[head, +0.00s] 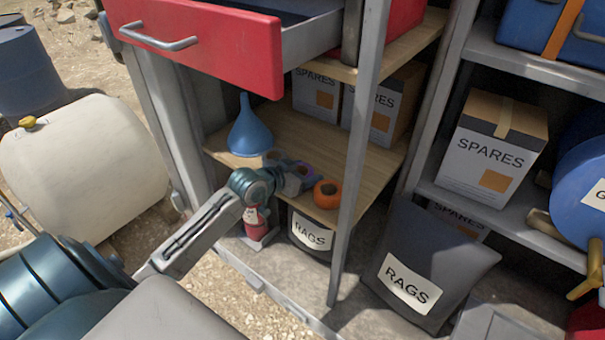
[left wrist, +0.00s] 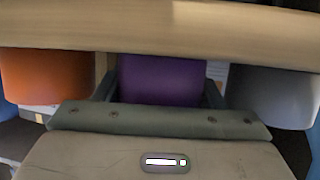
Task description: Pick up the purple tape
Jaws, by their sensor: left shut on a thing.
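The purple tape (head: 307,169) is at the front part of the wooden shelf, and only a small part of it shows past my gripper in the head view. My left gripper (head: 298,177) reaches in from the left and is shut on it. In the left wrist view the purple tape (left wrist: 160,79) fills the space between my fingers. An orange tape (head: 327,194) sits close to the right of the gripper. I cannot tell whether the purple tape touches the shelf. My right gripper is not in view.
The wooden shelf (head: 375,162) also holds a blue funnel (head: 249,128) and spares boxes (head: 385,112). A grey object (left wrist: 270,95) is close beside the purple tape. An open red drawer (head: 205,42) hangs above, and a grey post (head: 356,150) stands just right.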

